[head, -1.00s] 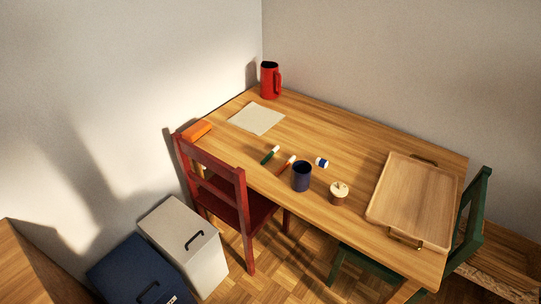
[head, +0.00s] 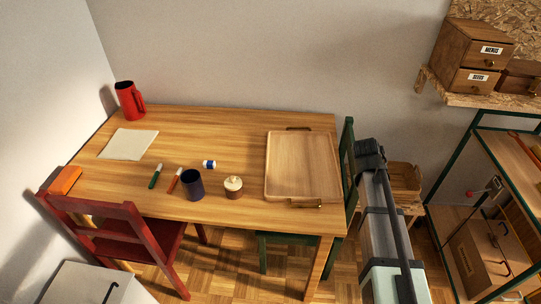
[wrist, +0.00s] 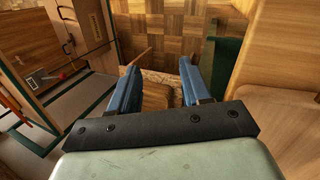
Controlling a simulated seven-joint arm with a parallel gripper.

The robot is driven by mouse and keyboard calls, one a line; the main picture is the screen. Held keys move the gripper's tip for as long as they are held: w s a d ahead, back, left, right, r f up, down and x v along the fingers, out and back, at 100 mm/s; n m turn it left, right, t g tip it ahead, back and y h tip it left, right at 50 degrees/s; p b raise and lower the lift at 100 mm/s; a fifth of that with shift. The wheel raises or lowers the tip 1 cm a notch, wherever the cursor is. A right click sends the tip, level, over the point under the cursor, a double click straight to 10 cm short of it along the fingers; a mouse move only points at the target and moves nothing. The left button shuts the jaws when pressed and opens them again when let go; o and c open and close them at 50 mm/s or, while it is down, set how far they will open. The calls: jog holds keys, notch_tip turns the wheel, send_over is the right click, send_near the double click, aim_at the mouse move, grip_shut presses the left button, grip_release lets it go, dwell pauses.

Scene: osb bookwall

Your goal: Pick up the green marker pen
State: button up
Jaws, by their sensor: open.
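The green marker pen (head: 154,179) lies on the wooden table (head: 225,122), left of the middle, with a white end pointing away. An orange-red marker (head: 173,182) lies just to its right. My gripper (wrist: 158,76) is open in the wrist view, with two blue fingers apart and nothing between them. In the head view my arm reaches up at the right, beyond the table's right end and far from the green marker. The marker is not in the wrist view.
Right of the markers stand a dark blue cup (head: 192,186), a small blue-and-white object (head: 209,164) and a lidded jar (head: 233,188). A wooden tray (head: 300,165) fills the table's right end. A red chair (head: 100,232) is in front and a green chair (head: 349,165) at the right.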

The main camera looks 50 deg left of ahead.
jog(key=s+a+r, duration=0.1)
jog(key=a+r, duration=0.4)
jog(key=s+a+r+t+y, duration=0.1)
jog(key=s+a+y, duration=0.1)
jog(key=s+a, duration=1)
jog(key=s+a+r+t+y, duration=0.1)
jog(key=s+a, duration=0.7)
jog(key=a, duration=0.9)
jog(key=m+g+y, duration=0.1)
jog(key=g+y, duration=0.1)
jog(key=y, duration=0.1)
send_over(151, 182)
jog(key=s+d, duration=0.2)
jog(key=s, duration=0.1)
jog(key=f, duration=0.4)
jog(key=shift+w+f, duration=0.25)
jog(key=shift+f, duration=0.15)
jog(key=shift+w+x, duration=0.2)
jog(key=shift+x, duration=1.35)
jog(key=shift+w+x, duration=0.15)
jog(key=shift+x, duration=1.4)
jog(key=shift+d, duration=0.15)
grip_shut()
